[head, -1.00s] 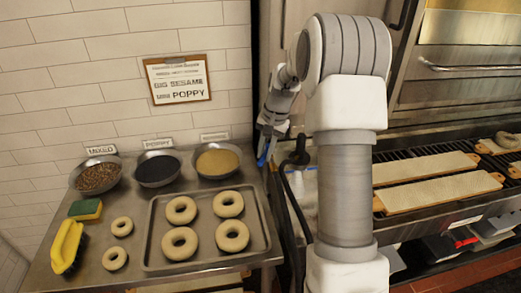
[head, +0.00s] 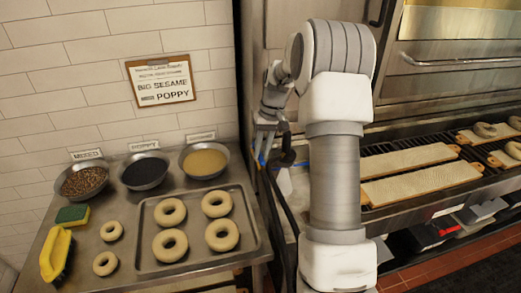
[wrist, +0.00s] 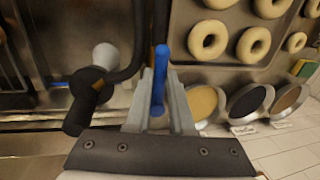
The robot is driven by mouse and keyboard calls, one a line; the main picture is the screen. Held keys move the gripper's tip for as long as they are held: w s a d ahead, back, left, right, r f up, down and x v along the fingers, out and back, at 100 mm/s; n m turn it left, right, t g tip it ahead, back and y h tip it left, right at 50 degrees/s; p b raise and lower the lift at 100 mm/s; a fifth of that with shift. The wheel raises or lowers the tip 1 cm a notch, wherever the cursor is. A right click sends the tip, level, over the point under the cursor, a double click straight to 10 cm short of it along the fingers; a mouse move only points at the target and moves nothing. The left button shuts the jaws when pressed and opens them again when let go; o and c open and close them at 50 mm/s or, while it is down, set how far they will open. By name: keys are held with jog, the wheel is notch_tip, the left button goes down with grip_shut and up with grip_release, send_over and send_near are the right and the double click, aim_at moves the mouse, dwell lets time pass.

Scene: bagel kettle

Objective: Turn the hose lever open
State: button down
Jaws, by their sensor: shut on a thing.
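The blue hose lever (wrist: 162,66) shows in the wrist view between the two grey fingers of my gripper (wrist: 159,80). The gripper is shut on it, and the lever's end sticks out beyond the fingertips. In the head view a little of the blue lever (head: 262,161) shows beneath my gripper (head: 264,148), right of the bagel table. The black hose (head: 283,212) runs down beside it. In the wrist view a black hose fitting (wrist: 90,92) is just left of the fingers. The lever's pivot is hidden.
A steel table on the left holds a bagel tray (head: 150,263), topping bowls including the sesame bowl (head: 205,160), a sponge (head: 72,216) and a yellow brush (head: 57,254). On the right, long boards (head: 420,184) lie on a black grate in front of the oven.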

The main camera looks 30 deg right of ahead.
dwell(0.3)
jog(key=c, duration=0.8)
grip_release()
jog(key=d+r, duration=0.1)
jog(key=r, duration=0.4)
jog(key=d+r, duration=0.1)
jog(key=r, duration=0.5)
jog(key=d+r, duration=0.1)
jog(key=r, duration=0.5)
jog(key=shift+s+d+p, duration=0.2)
jog(key=shift+s+p, duration=0.15)
jog(key=shift+p, duration=0.05)
